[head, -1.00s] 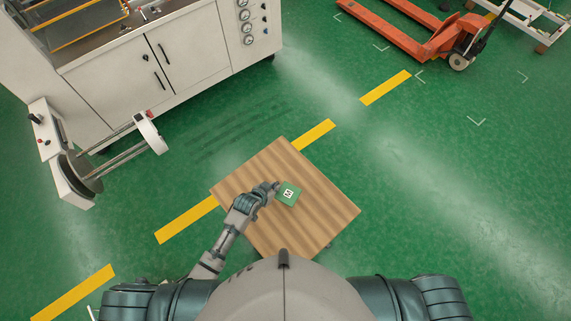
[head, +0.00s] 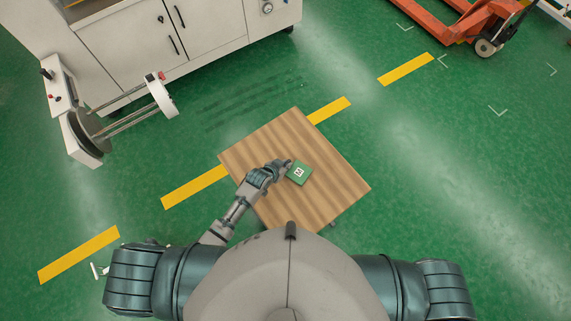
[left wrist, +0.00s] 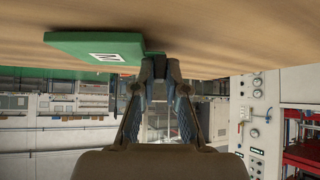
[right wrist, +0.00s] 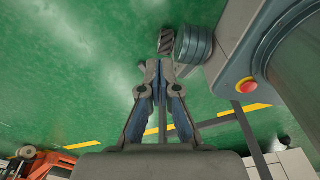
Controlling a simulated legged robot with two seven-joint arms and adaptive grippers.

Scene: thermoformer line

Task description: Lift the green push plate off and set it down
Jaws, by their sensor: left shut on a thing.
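The green push plate (head: 299,173) is a flat square with a black-and-white marker on top. It is over the wooden table top (head: 335,190), near its middle. My left gripper (head: 287,164) is shut on the plate's near-left side in the head view. In the left wrist view the plate (left wrist: 92,46) is close to the wood surface, beside the fingertips (left wrist: 160,64). I cannot tell whether it touches the wood. My right gripper (right wrist: 158,70) looks shut and empty above the green floor in the right wrist view; it is hidden in the head view.
A white cabinet machine (head: 150,45) stands at the upper left. A stand with a round disc and rods (head: 90,122) is at the left. An orange pallet jack (head: 455,22) is at the upper right. The wood around the plate is bare. Yellow floor stripes (head: 405,69) run past the table.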

